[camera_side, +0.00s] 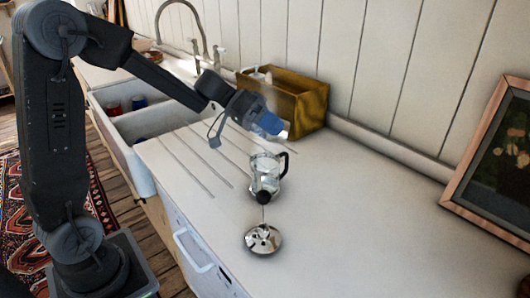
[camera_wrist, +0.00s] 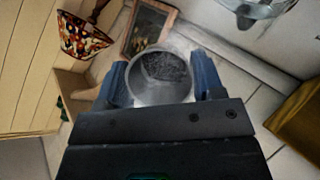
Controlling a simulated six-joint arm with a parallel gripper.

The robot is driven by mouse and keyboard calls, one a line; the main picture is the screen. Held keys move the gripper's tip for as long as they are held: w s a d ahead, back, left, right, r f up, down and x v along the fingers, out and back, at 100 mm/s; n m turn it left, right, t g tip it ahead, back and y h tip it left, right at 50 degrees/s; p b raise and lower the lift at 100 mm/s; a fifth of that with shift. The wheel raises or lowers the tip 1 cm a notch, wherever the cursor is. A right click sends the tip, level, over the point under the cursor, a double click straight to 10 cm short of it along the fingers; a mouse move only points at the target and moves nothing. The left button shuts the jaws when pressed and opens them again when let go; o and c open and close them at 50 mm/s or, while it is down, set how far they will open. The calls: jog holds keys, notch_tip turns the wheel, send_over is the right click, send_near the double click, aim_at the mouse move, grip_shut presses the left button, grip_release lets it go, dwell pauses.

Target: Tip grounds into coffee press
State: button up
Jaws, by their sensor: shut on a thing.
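My gripper (camera_side: 270,125) has blue fingers and is shut on a small cup (camera_wrist: 143,88), holding it in the air above the counter. Dark grounds (camera_wrist: 165,67) lie inside the cup, seen through its open mouth in the wrist view. In the side view the cup is mostly hidden by the fingers. The coffee press (camera_side: 264,178), a clear glass jug with a black handle, stands upright and open on the counter, below my gripper and apart from it. Its lid with plunger and black knob (camera_side: 263,238) lies in front of it on the counter.
A mustard-yellow box (camera_side: 305,105) stands behind the press by the wall, near my gripper. A sink (camera_side: 135,108) with a tap is at the left. A framed picture (camera_side: 500,160) leans at the right. The counter right of the press is clear.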

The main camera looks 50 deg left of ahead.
jog(key=shift+s+a+r+m+t+h, duration=0.1)
jog(key=shift+s+a+m+t+h, duration=0.1)
jog(key=shift+t+h, duration=0.5)
jog(key=shift+s+a+f+m+t+h, duration=0.15)
jog(key=shift+a+m+t+h, duration=0.15)
jog(key=shift+h, duration=0.65)
jog(key=shift+s+a+r+m+t+h, duration=0.1)
jog(key=shift+s+a+r+t+h, duration=0.1)
jog(key=shift+t+h, duration=0.55)
dwell(2.6)
jog(key=shift+r, duration=0.1)
dwell(0.4)
